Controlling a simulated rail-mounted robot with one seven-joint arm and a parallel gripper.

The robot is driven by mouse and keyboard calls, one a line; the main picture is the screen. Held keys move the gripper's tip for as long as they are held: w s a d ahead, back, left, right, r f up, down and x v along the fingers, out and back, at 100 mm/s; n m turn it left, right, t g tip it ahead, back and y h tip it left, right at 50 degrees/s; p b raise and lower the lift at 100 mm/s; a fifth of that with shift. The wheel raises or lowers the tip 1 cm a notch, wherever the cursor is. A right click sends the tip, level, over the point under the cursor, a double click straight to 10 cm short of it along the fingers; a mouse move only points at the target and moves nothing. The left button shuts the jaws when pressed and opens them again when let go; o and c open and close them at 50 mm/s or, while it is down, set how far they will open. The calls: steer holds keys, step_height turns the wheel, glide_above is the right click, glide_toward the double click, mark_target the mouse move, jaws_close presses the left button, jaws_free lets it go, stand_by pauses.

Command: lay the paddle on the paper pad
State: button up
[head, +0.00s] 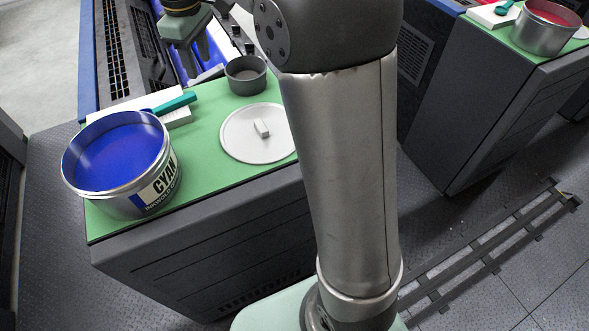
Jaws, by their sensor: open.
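The paddle (176,104) has a teal handle and a blue-stained part beside the can rim. It appears to lie across the white paper pad (180,119), with its handle end pointing right. The near-left part of the pad and the paddle's far end are partly hidden by the cyan ink can (152,190), which is open and full of blue ink. My gripper (203,64) is open and empty, pointing down behind the pad and above it in the picture, apart from the paddle.
A round white lid (236,146) with a small grey block (262,128) lies on the green bench top (215,180). A dark cup (246,88) stands behind it. My arm hides the bench's right end. Another bench at right holds a red ink can (542,38).

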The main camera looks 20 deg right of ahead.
steer(key=s+d+f+m, duration=0.3)
steer(key=s+f, duration=0.1)
steer(key=s, duration=0.5)
steer(key=s+d+f+m, duration=0.2)
steer(key=s+f+m, duration=0.1)
steer(key=s, duration=0.6)
steer(key=s+d+f+m, duration=0.3)
steer(key=s+f+m, duration=0.1)
steer(key=s, duration=0.6)
steer(key=shift+d+f+t, duration=0.3)
steer(key=shift+f, duration=0.05)
